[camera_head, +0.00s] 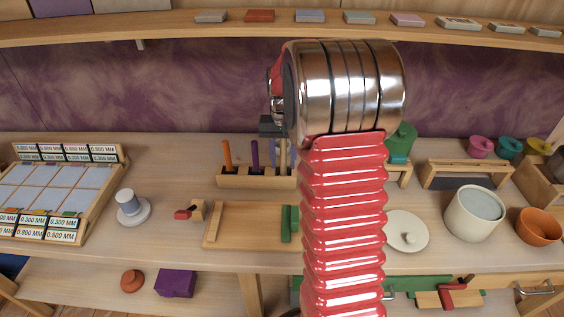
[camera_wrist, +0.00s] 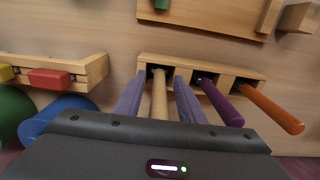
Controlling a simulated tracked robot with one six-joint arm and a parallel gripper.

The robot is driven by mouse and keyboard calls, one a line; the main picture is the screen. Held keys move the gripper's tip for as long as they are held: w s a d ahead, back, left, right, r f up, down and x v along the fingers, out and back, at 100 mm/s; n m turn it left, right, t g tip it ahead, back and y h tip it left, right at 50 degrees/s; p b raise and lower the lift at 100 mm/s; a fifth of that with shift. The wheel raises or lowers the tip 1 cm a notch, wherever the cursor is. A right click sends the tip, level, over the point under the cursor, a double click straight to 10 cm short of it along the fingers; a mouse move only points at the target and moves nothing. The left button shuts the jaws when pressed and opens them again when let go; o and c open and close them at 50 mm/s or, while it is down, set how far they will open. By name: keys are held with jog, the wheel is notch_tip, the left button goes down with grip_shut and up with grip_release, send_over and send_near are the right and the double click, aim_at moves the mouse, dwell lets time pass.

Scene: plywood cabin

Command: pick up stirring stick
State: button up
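A tan wooden stick (camera_wrist: 159,98), which looks like the stirring stick, stands in a slot of the wooden holder (camera_wrist: 150,60). In the wrist view my gripper (camera_wrist: 160,80) has one lavender finger on each side of this stick, with narrow gaps showing. It is open, and the fingertips are down near the holder. A purple stick (camera_wrist: 222,103) and an orange stick (camera_wrist: 272,108) stand in other slots. In the head view the holder (camera_head: 238,182), orange stick (camera_head: 227,154) and purple stick (camera_head: 255,154) show; my arm hides the holder's right end.
A wooden tray (camera_head: 215,228) lies in front of the holder. In the wrist view, a wooden rack (camera_wrist: 95,70) with a red block (camera_wrist: 50,78) stands left of the holder. A white lid (camera_head: 407,232) and a pale pot (camera_head: 474,213) stand to the right.

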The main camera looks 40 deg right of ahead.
grip_shut()
dwell(0.4)
jog(key=shift+r, duration=0.1)
notch_tip(320, 180, up, 17)
jog(key=shift+r, duration=0.45)
dwell(0.8)
